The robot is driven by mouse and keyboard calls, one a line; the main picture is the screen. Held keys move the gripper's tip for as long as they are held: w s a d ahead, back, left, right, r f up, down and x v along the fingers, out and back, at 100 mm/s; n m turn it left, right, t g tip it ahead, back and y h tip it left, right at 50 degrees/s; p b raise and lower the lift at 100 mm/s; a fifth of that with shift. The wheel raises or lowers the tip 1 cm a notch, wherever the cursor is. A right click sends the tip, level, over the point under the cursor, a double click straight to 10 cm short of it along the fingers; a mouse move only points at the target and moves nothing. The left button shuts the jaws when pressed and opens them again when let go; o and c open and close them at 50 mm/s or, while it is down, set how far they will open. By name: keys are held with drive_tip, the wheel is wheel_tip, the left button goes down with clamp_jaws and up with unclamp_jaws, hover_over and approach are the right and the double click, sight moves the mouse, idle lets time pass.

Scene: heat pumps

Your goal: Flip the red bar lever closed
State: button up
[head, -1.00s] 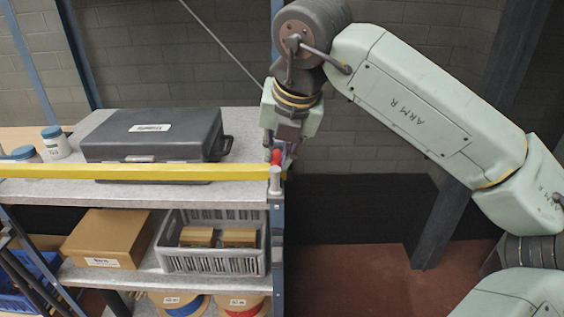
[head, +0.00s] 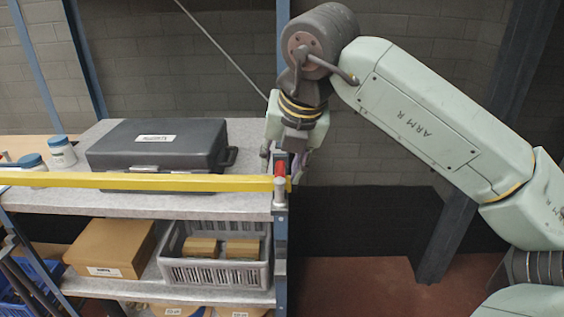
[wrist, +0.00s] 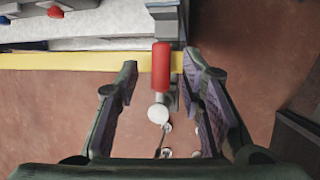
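The lever's red grip (head: 280,168) sits at the right end of the yellow bar (head: 130,182), on a silver post at the shelf's front right corner. In the wrist view the red grip (wrist: 161,67) lies between the two fingers, with the yellow bar (wrist: 90,61) behind it and a round white knob (wrist: 158,113) nearer the palm. My gripper (wrist: 163,66) is open, with a gap between the grip and each finger; the right finger is closer. In the head view my gripper (head: 286,160) is just behind the lever, its fingers partly hidden.
A dark case (head: 160,146) and white jars with blue lids (head: 61,152) stand on the top shelf. A grey crate (head: 214,272) and a cardboard box (head: 110,247) sit on the shelf below. A blue upright (head: 281,235) stands below the lever. Open floor lies to its right.

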drive_tip(key=v, duration=1.2)
drive_tip(key=shift+s+f, duration=0.1)
